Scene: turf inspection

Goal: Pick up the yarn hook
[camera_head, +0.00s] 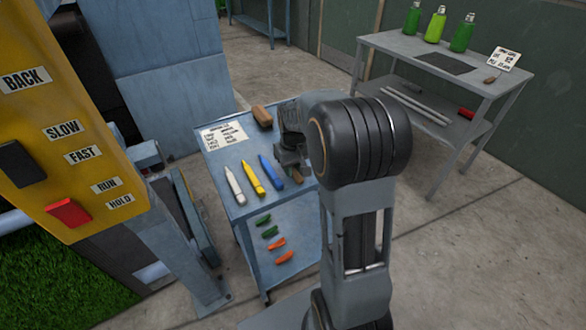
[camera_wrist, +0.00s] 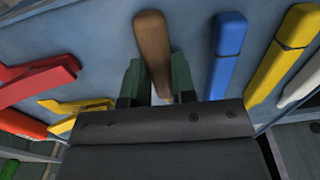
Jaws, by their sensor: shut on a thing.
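The yarn hook's brown wooden handle (camera_wrist: 152,40) stands between the two dark green fingers of my gripper (camera_wrist: 156,82) in the wrist view. My gripper is shut on the handle. The hook's metal end is hidden behind the gripper body. In the head view my gripper (camera_head: 288,158) is over the right part of the blue cart top (camera_head: 215,160), and a small brown piece of the handle (camera_head: 297,175) shows below it. I cannot tell whether the hook touches the cart top.
A blue marker (camera_head: 271,172), a yellow marker (camera_head: 252,177) and a white marker (camera_head: 235,185) lie left of my gripper. A brown block (camera_head: 262,116) and a printed card (camera_head: 224,134) lie behind. Green and orange clips (camera_head: 277,244) lie on the lower shelf. A grey table (camera_head: 385,45) stands back right.

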